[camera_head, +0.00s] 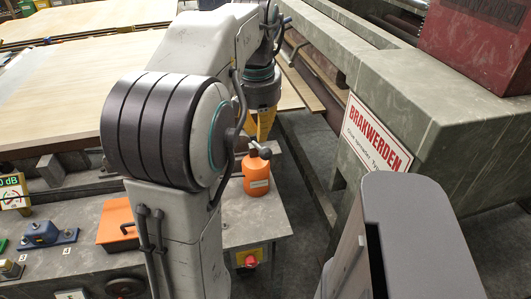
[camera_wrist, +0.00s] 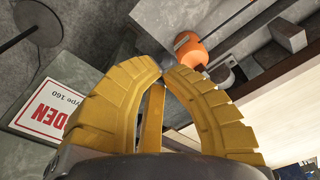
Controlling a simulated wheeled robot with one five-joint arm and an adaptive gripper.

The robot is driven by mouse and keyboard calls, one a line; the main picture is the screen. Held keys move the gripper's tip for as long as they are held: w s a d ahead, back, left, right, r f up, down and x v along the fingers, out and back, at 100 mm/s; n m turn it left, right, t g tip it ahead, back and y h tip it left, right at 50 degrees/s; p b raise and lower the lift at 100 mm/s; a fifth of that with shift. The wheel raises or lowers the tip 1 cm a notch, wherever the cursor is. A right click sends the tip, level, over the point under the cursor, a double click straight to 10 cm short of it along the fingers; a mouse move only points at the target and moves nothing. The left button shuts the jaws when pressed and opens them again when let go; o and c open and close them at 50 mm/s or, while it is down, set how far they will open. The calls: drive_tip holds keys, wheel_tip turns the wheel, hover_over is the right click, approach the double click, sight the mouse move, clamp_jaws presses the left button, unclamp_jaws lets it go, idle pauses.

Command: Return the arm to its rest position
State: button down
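My arm rises in the middle of the head view, bent over at the top. My gripper (camera_head: 263,125) hangs from it, fingers pointing down, just above and behind an orange bottle-shaped object with a dark lever top (camera_head: 257,174).
A grey machine frame (camera_head: 455,125) with a BRAKWERDEN sign (camera_head: 374,135) and a red box (camera_head: 478,40) stands at right. Light veneer sheets (camera_head: 60,95) lie at left. An orange block (camera_head: 118,224) and blue fixture (camera_head: 47,234) sit on the front bench. Floor shows between bench and machine.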

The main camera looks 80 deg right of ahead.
drive_tip(key=shift+d, duration=0.1)
idle(0.7)
wheel_tip(320, 180, down, 7)
drive_tip(key=w+a+f+n+p, duration=0.25)
drive_tip(key=w+a+n, duration=0.35)
drive_tip(key=w+a, duration=0.65)
drive_tip(key=w+a+r+n+t+p, duration=0.1)
drive_tip(key=w+a+n, duration=0.3)
drive_tip(key=a, duration=0.8)
drive_tip(key=w+a+r+n+t+y+p, duration=0.1)
drive_tip(key=w+a+r+n, duration=0.3)
drive_tip(key=a+n, duration=0.5)
drive_tip(key=shift+a+r+n+t+p, duration=0.15)
drive_tip(key=shift+a+n+t+p, duration=0.15)
drive_tip(key=shift+a+t+p, duration=0.8)
drive_tip(key=shift+a+g+b, duration=0.3)
drive_tip(key=shift+g+b, duration=0.05)
drive_tip(key=shift+g, duration=0.05)
